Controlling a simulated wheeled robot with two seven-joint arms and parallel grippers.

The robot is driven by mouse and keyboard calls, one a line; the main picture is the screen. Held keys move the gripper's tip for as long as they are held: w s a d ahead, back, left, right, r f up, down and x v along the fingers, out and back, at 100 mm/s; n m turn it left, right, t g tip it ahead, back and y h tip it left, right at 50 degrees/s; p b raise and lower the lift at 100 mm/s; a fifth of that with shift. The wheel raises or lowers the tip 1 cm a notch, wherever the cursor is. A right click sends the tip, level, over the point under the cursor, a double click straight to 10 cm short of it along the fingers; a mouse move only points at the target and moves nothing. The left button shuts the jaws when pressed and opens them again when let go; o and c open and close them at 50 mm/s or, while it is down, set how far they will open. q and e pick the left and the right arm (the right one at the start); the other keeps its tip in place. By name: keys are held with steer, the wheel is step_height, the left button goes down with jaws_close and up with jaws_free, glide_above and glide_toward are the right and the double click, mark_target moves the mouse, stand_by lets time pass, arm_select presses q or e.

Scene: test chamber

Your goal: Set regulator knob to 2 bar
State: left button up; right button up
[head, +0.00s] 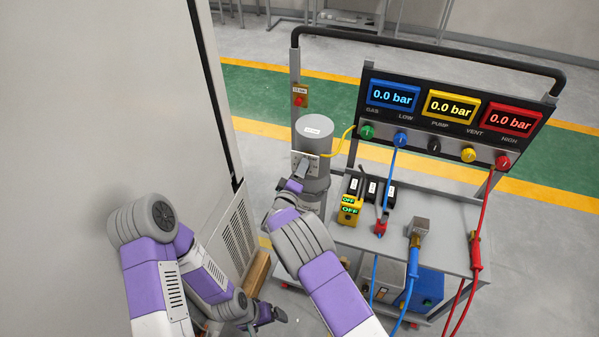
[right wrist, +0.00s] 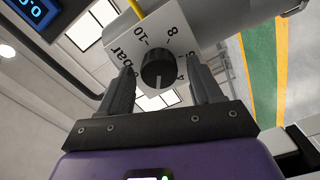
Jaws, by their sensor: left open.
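The regulator is a grey cylinder (head: 314,130) with a white dial plate at the left of the cart. In the right wrist view, the dark round knob (right wrist: 158,68) sits on the white scale plate (right wrist: 182,40), marked "bar", 10 and 8; other marks are partly hidden. A pale pointer line on the knob points toward the bottom of the picture. My right gripper (right wrist: 160,65) is open, with a finger on each side of the knob and gaps visible. In the head view, my right gripper (head: 300,174) is at the dial plate. My left gripper (head: 279,317) is open, low and empty.
The panel's gas display (head: 392,96), yellow display (head: 451,107) and red display (head: 509,119) all read 0.0 bar. A yellow hose (head: 342,141) reaches the regulator. A tall cabinet (head: 95,95) stands left.

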steer(key=p+v, duration=0.1)
steer(key=v, duration=0.6)
steer(key=shift+s, duration=0.3)
stand_by(0.3)
